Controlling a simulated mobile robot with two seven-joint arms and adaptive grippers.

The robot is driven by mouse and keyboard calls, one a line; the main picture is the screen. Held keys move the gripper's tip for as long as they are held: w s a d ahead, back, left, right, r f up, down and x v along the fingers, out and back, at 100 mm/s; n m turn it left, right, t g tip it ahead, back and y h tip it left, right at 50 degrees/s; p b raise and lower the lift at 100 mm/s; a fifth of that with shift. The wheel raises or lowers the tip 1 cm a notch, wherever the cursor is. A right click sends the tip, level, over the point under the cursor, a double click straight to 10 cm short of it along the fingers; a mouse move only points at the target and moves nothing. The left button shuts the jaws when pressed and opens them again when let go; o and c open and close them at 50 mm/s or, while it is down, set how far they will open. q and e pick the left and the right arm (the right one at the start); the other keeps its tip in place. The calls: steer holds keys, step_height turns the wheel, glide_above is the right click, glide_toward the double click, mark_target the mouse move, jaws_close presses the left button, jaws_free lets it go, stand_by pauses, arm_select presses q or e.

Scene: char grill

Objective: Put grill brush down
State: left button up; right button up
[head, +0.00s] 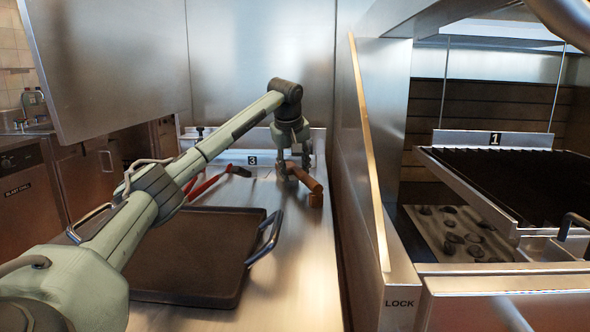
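The grill brush (306,179) is a brown wooden piece at the back right of the steel counter, with a small brown block (316,199) at its near end. My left arm reaches across the counter, and my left gripper (293,171) points down at the far end of the brush. Its fingers are on either side of the brush's far end. I cannot tell whether they press on it or stand apart from it. The brush is at or just above the counter surface. My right gripper is not in view.
A dark flat tray (190,262) with metal handles lies on the near counter. Red-handled tongs (205,186) lie behind it. A steel wall (350,200) rises close on the right. Beyond it is a grill grate (520,180) over coals. A steel panel hangs upper left.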

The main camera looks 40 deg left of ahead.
arm_select(q)
steer(key=v, duration=1.2)
steer(key=shift+s, duration=0.1)
stand_by(0.4)
